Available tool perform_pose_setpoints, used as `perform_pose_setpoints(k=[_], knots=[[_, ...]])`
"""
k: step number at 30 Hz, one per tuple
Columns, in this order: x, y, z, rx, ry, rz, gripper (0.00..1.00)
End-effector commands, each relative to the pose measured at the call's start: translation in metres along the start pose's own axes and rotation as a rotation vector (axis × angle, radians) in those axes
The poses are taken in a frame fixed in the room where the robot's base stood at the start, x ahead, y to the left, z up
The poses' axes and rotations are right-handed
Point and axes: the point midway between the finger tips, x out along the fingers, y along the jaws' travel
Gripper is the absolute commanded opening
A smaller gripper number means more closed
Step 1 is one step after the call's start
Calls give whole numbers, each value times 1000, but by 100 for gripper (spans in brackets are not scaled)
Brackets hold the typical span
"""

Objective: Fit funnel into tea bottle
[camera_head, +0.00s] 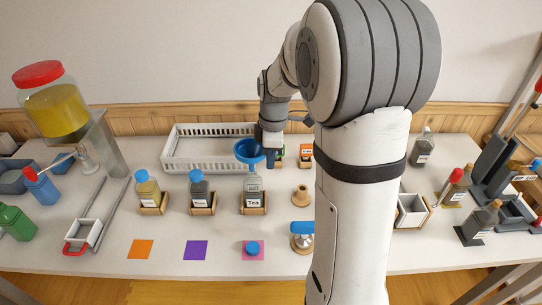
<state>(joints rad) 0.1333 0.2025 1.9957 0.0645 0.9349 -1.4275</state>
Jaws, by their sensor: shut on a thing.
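A blue funnel (247,151) shows above an uncapped bottle (253,183) that stands upright in a wooden holder (253,207) at the table's middle. The bottle carries a pale label too small to read for sure; I take it as the tea bottle. My gripper (264,149) is at the funnel's right side, shut on it. The funnel's lower end is near the bottle's mouth; I cannot tell whether the spout is inside the neck. A blue cap (252,247) lies on a pink square (259,256) in front of the bottle.
Two blue-capped bottles (148,189) (199,188) stand in holders to the left. A white basket (190,165) is behind. A wooden stand (301,196) and a blue-handled tool (302,229) are to the right. My arm hides part of the right side. Orange (141,249) and purple (196,250) squares are bare.

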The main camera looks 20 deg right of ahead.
Motion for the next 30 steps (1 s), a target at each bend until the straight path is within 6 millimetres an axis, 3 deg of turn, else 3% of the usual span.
perform_pose_setpoints(k=[30], knots=[[25, 0, 1, 0, 0, -1, 0]])
